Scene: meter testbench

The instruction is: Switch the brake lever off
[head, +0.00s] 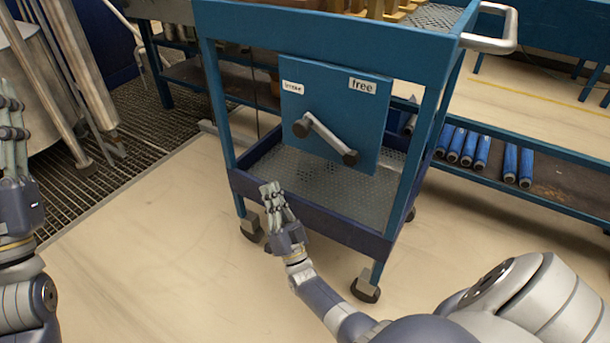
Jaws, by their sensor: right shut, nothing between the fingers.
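The brake lever (325,138) is a light grey bar with a dark round piece at each end. It slants from upper left to lower right across a blue panel (362,115) on the cart. I cannot tell which end is the pivot. The panel has a white label reading "brake" (292,87) at upper left and one reading "free" (362,86) at upper right. My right gripper (269,189) is shut and empty, below and left of the lever, apart from it, near the cart's lower rail. My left gripper (10,112) is at the left edge, far from the lever; its opening is unclear.
The blue wheeled cart (315,220) has a mesh lower shelf and a grey push handle (497,30). A shelf with several blue cylinders (470,145) stands behind it at right. A metal tank (40,90) and floor grating (145,140) are at left. The front floor is clear.

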